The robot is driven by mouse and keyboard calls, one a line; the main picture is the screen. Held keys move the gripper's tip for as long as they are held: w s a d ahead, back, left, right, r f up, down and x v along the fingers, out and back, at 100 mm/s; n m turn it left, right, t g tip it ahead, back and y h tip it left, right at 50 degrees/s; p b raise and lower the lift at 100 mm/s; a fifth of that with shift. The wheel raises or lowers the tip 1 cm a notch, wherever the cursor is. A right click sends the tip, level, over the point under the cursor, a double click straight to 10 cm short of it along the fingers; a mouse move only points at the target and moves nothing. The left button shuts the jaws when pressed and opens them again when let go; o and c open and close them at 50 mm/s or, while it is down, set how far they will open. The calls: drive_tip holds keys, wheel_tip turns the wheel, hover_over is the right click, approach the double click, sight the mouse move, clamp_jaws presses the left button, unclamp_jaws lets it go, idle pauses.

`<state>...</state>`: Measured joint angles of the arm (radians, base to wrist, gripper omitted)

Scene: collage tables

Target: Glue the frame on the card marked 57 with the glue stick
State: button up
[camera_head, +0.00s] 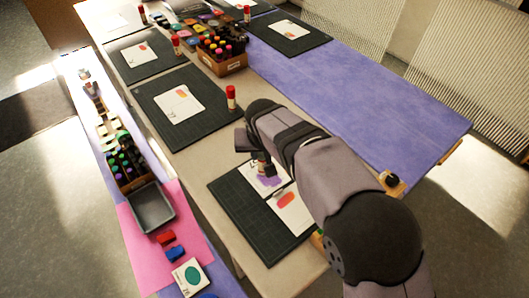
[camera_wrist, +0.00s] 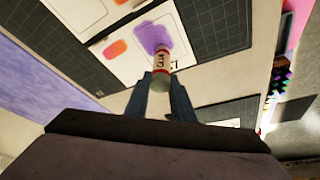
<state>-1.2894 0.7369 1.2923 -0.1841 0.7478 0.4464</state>
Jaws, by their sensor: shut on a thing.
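My gripper (camera_wrist: 161,92) is shut on a white glue stick (camera_wrist: 161,66) with red bands and dark lettering. The stick is over a white card (camera_wrist: 130,66) that bears a purple patch and an orange patch in the wrist view. In the head view, my gripper (camera_head: 262,165) is above this card (camera_head: 256,187) on the near dark cutting mat (camera_head: 235,212). I cannot tell whether the stick's tip touches the card. A dark printed mark beside the stick is partly hidden and I cannot read its number. A second white card (camera_head: 292,217) with an orange-red shape lies beside it.
Other dark mats (camera_head: 200,135) with cards and red-capped glue sticks (camera_head: 231,98) stand farther along the table. A box of markers (camera_head: 222,65) stands behind. A grey tray (camera_head: 152,207) lies on the left side table. The purple cloth (camera_head: 360,100) is largely clear.

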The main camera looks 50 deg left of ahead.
drive_tip(key=shift+a, duration=0.25)
drive_tip(key=shift+a, duration=0.1)
drive_tip(key=shift+a+p, duration=0.65)
drive_tip(key=shift+p, duration=0.2)
drive_tip(key=shift+s, duration=0.2)
drive_tip(key=shift+s, duration=0.4)
drive_tip(key=shift+s, duration=0.1)
drive_tip(key=shift+s, duration=0.4)
drive_tip(key=shift+d, duration=0.1)
